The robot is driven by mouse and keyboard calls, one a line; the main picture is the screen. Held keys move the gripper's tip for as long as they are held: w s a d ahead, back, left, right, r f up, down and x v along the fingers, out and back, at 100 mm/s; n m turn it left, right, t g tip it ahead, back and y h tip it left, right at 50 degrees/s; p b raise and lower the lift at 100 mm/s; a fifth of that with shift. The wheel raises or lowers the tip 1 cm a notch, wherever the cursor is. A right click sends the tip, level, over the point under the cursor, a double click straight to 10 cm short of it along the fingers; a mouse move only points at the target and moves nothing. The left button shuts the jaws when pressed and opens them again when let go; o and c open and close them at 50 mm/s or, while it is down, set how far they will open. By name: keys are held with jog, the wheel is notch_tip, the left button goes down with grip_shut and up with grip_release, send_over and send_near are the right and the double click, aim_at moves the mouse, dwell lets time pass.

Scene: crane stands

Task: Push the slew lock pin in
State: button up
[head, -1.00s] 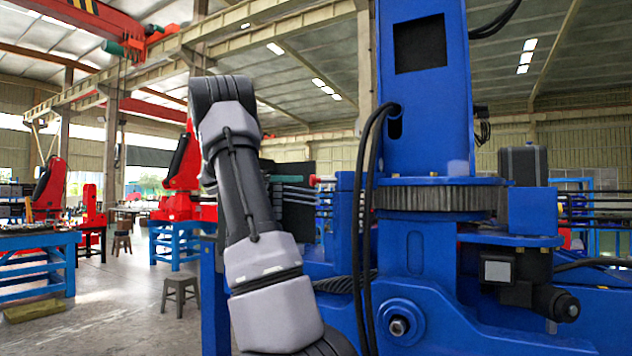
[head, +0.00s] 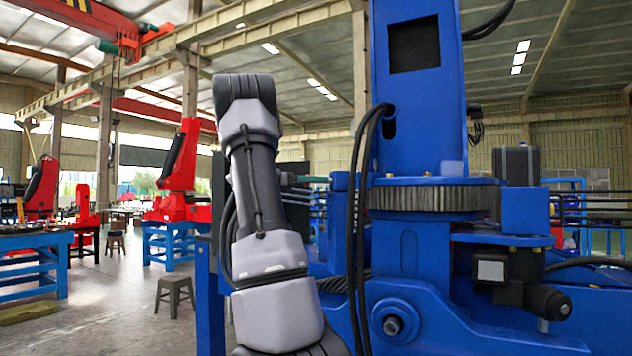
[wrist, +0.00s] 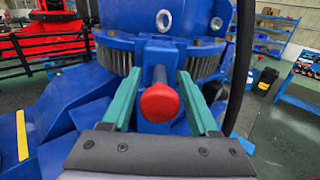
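The slew lock pin shows in the wrist view as a red round knob (wrist: 160,103) on a dark shaft. In the head view a bit of a teal finger (head: 313,179) shows left of the blue crane column (head: 415,100), and my arm hides most of the gripper. The knob cannot be made out there.
Black hoses (head: 358,220) hang in front of the crane column, close to my arm; one also shows right of my fingers in the wrist view (wrist: 241,62). A stool (head: 175,294) and red cranes on blue stands (head: 168,242) are farther left over open floor.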

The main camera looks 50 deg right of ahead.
grip_shut()
dwell(1.2)
